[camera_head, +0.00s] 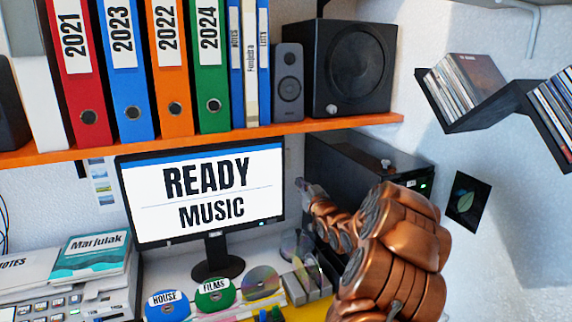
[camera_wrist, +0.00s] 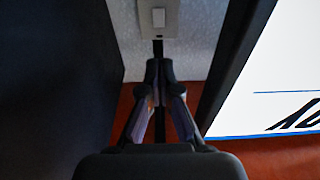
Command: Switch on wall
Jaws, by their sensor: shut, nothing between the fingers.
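A light grey wall plate with a small white rocker switch (camera_wrist: 158,18) shows at the top of the wrist view, on the pale wall between a dark panel and the monitor. My gripper (camera_wrist: 160,68) is shut and empty, its fingertips just below the plate in that picture; I cannot tell whether they touch it. In the head view my copper arm reaches in from the lower right. The gripper end (camera_head: 304,188) is in the gap between the monitor (camera_head: 205,190) and the black box (camera_head: 365,165). The switch cannot be made out in the head view.
The orange shelf (camera_head: 200,140) with binders and speakers runs above the gap. The monitor reads "READY MUSIC". Several discs (camera_head: 215,292) lie on the desk below. Black zigzag disc shelves (camera_head: 495,105) hang at right. The wrist view shows a dark panel (camera_wrist: 60,80) close by.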

